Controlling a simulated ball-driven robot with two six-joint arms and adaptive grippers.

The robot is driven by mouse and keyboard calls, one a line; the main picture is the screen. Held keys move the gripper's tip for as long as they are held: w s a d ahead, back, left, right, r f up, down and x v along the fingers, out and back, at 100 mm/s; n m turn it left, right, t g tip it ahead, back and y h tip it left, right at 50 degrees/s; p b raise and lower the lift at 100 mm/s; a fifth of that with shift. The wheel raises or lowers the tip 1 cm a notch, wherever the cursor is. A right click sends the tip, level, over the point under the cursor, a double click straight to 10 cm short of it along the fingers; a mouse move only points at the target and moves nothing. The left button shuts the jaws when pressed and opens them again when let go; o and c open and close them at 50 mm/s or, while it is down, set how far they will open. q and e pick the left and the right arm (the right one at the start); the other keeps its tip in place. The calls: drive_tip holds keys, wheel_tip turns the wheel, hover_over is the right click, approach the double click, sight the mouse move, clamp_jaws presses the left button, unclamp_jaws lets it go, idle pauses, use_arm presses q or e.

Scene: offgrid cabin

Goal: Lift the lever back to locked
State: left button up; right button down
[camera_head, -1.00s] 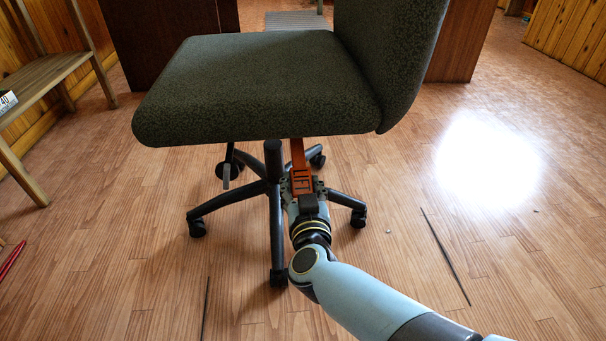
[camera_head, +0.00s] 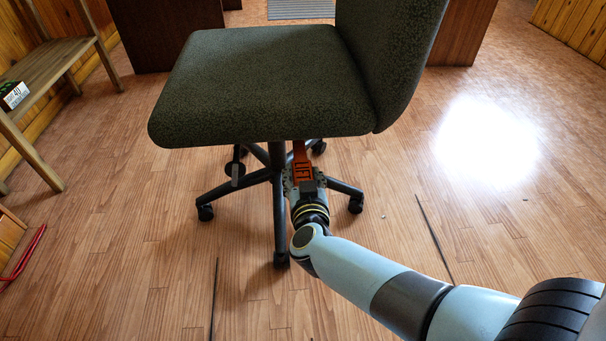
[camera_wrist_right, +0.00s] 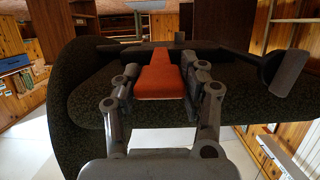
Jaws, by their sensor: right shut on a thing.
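An office chair (camera_head: 265,85) with a dark green patterned seat and a dark five-legged base stands ahead. An orange lever (camera_head: 299,154) with lettering hangs below the right part of the seat, its upper end hidden behind the seat edge. My right gripper (camera_head: 303,176) is shut on the orange lever from below. In the right wrist view, the lever (camera_wrist_right: 160,77) sits between both fingers of my right gripper (camera_wrist_right: 162,88), and the seat underside is close. A second, dark lever with a grey paddle (camera_head: 235,171) hangs further left; the paddle (camera_wrist_right: 286,75) also shows in the wrist view. My left gripper is out of view.
A wooden bench (camera_head: 45,75) with a small box (camera_head: 14,95) stands at the left. A red cable (camera_head: 24,258) lies at the left edge. Thin dark strips (camera_head: 433,238) lie on the wooden floor. Floor on the right is clear.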

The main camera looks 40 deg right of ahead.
drive_tip(key=shift+w+r, duration=0.2)
drive_tip(key=shift+r, duration=0.1)
drive_tip(key=c, duration=1.1)
unclamp_jaws()
drive_tip(key=o, duration=0.4)
drive_tip(key=shift+s+f, duration=0.1)
drive_tip(key=shift+s, duration=0.1)
wheel_tip(320, 180, up, 10)
